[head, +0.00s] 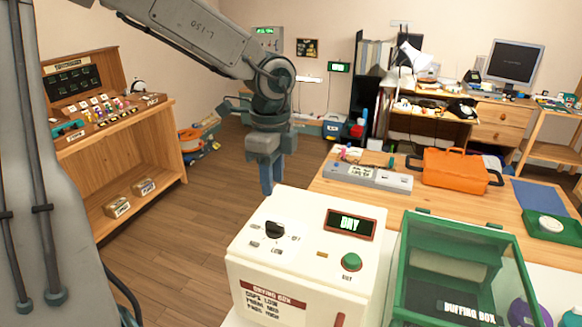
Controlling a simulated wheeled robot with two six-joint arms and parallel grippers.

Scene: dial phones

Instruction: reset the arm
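My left arm comes in from the upper left, and its gripper (272,178) hangs pointing down over the wooden floor, behind the white drying box. Its blue fingers are seen close together and partly overlapping, so I cannot tell whether they are open or shut. I see nothing hanging from them. My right gripper is not in view.
The white drying box (290,262) with a dial, green button and display stands in front. A green-framed clear box (455,270) is beside it. An orange case (455,168) sits on the wooden table (330,195). A wooden shelf (150,130) stands left. Floor between is clear.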

